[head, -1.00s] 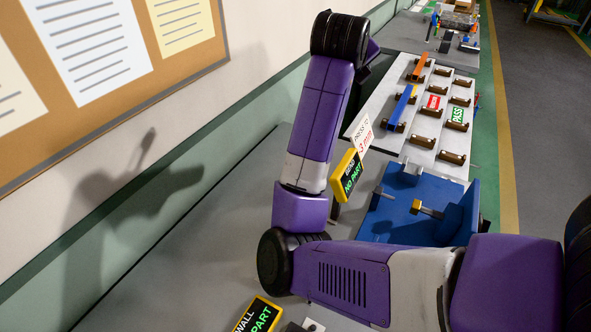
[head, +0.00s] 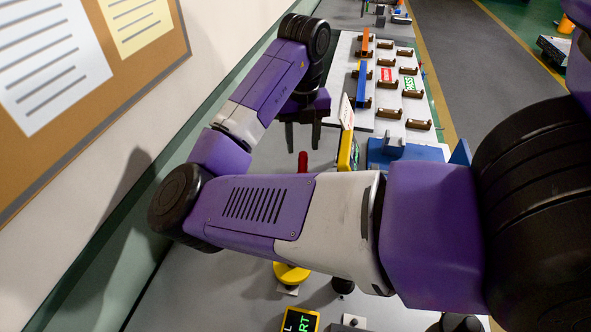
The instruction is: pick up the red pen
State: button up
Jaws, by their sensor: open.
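My gripper (head: 303,138) hangs above the grey bench, its two dark fingers pointing down and spread apart with nothing between them. A small red upright piece (head: 303,162) shows below the fingers, just above my forearm. My arm hides its lower part, and I cannot tell whether it is the red pen. No other pen can be made out in the head view.
A white board (head: 385,112) with rows of brown holders carries an orange bar (head: 365,42) and a blue bar (head: 361,82). A yellow-edged sign (head: 347,152) and a blue fixture (head: 410,152) stand right of my gripper. A yellow round part (head: 291,273) lies nearer.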

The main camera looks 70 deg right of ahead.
aim_at(303, 166)
jog(key=shift+a+f, duration=0.25)
jog(key=shift+a, duration=0.05)
jog(key=shift+f, duration=0.4)
jog(key=shift+s+d+f+p, duration=0.1)
jog(key=shift+f+p, duration=0.2)
jog(key=shift+f, duration=1.35)
jog(key=shift+s+f+p, duration=0.1)
jog(key=shift+f+p, duration=0.2)
jog(key=shift+f, duration=1.3)
grip_shut()
